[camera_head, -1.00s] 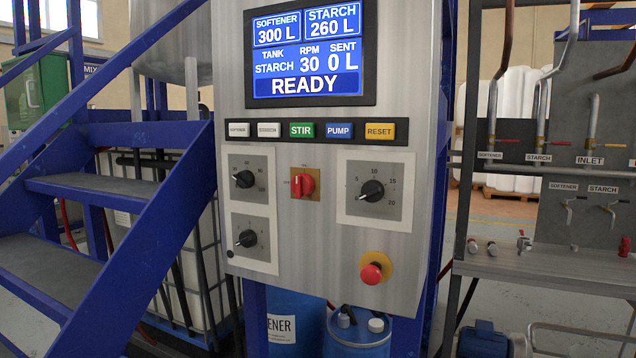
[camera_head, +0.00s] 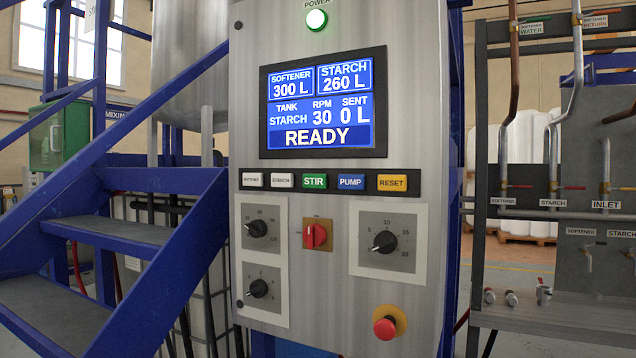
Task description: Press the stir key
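The green STIR key (camera_head: 315,181) sits in the row of keys on the steel control panel (camera_head: 335,270), between a white STARCH key (camera_head: 284,180) and the blue PUMP key (camera_head: 351,182). The display (camera_head: 322,108) above it reads softener 300 L, starch 260 L, tank starch, RPM 30, sent 0 L and READY. Neither of my grippers is in view.
A yellow RESET key (camera_head: 392,183) ends the row. Below are a red switch (camera_head: 316,236), black dials (camera_head: 384,242) and a red emergency button (camera_head: 386,327). Blue stairs (camera_head: 150,240) stand left, a pipe rack (camera_head: 482,150) right. The space before the panel looks clear.

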